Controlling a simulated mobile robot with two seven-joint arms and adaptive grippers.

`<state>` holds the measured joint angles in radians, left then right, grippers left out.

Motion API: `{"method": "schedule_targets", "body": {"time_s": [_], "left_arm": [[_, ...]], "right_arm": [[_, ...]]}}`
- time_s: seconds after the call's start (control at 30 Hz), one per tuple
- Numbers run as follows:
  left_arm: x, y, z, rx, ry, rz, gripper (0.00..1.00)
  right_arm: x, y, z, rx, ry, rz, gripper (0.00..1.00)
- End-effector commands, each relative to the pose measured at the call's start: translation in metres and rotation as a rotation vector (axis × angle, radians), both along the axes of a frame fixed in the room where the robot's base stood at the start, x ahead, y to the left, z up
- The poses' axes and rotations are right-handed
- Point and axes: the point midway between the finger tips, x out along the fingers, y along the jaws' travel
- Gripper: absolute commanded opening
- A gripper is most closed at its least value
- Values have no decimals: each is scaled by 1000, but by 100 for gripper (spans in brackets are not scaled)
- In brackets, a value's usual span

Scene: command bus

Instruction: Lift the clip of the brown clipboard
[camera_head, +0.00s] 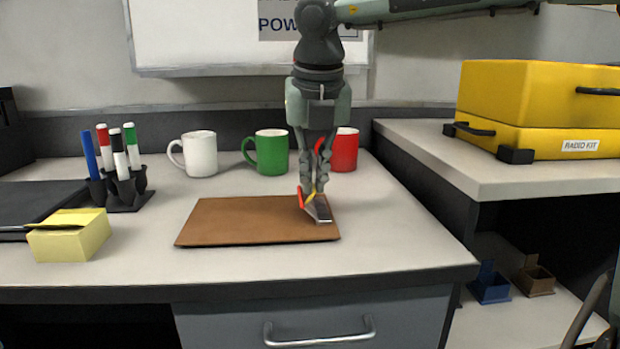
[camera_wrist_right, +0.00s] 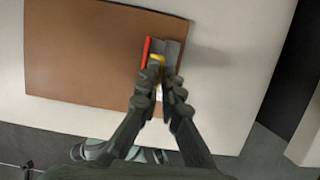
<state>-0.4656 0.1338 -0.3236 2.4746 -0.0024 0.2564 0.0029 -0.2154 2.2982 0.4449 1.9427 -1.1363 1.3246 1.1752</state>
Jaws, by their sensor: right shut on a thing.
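The brown clipboard (camera_head: 240,222) lies flat on the desk, with its metal clip (camera_head: 321,212) at its right end. My right gripper (camera_head: 314,194) points down over the clip and is shut on it. In the right wrist view the clipboard (camera_wrist_right: 85,55) fills the upper left. There the clip (camera_wrist_right: 170,52) shows grey with a red edge and a yellow part, and my right fingertips (camera_wrist_right: 161,72) close on it and hide part of it. The clip looks tilted up from the board, but how far is hard to tell. My left gripper is out of view.
A white mug (camera_head: 200,155), a green mug (camera_head: 270,153) and a red mug (camera_head: 346,150) stand behind the clipboard. A marker holder (camera_head: 126,192) and yellow notes (camera_head: 70,240) are at left. A yellow radio kit case (camera_head: 540,105) sits on the right counter. The desk in front is clear.

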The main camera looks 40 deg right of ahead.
Motion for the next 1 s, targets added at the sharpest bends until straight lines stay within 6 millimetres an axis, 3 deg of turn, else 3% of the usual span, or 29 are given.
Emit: {"method": "schedule_targets", "body": {"time_s": [1.0], "left_arm": [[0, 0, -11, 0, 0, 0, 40]], "right_arm": [[-9, -14, -1, 2, -1, 1, 0]]}}
